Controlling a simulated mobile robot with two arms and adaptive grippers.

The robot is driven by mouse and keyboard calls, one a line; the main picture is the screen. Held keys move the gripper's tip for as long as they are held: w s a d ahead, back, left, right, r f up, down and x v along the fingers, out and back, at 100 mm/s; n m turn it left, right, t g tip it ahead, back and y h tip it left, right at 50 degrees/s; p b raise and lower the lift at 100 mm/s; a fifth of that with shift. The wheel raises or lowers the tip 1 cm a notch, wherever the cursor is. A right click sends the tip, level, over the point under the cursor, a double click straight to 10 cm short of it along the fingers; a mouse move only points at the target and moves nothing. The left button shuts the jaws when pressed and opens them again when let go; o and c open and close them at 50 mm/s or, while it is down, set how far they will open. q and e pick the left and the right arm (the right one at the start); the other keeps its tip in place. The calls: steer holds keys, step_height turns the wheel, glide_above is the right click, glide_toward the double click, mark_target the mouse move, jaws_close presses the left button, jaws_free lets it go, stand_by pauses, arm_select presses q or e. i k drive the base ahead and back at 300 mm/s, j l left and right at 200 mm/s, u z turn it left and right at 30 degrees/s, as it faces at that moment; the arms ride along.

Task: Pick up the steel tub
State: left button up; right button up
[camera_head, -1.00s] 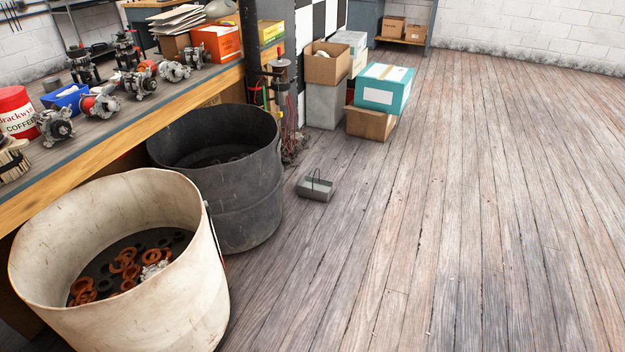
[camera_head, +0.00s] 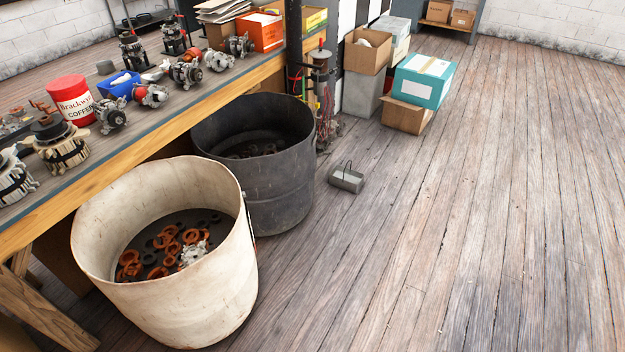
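A small grey metal tub (camera_head: 347,181) with a thin raised wire handle sits on the wooden floor. It is just right of the dark drum, apart from it, and looks like the steel tub. Nothing covers it. Neither of my grippers shows in the head view.
A cream drum (camera_head: 190,315) holding rusty rings and a dark drum (camera_head: 285,195) stand by the workbench (camera_head: 150,130), which carries alternators and a red coffee can (camera_head: 70,100). A teal box (camera_head: 425,80) rests on a cardboard box (camera_head: 405,115) beyond. The floor (camera_head: 480,220) to the right is clear.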

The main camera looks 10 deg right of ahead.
mark_target(348, 178)
steer(key=i+l+u, duration=0.45)
steer(key=l, duration=0.2)
steer(key=i+l+u, duration=0.25)
steer(key=l+u, duration=0.2)
steer(key=l, duration=0.25)
steer(key=i, duration=0.05)
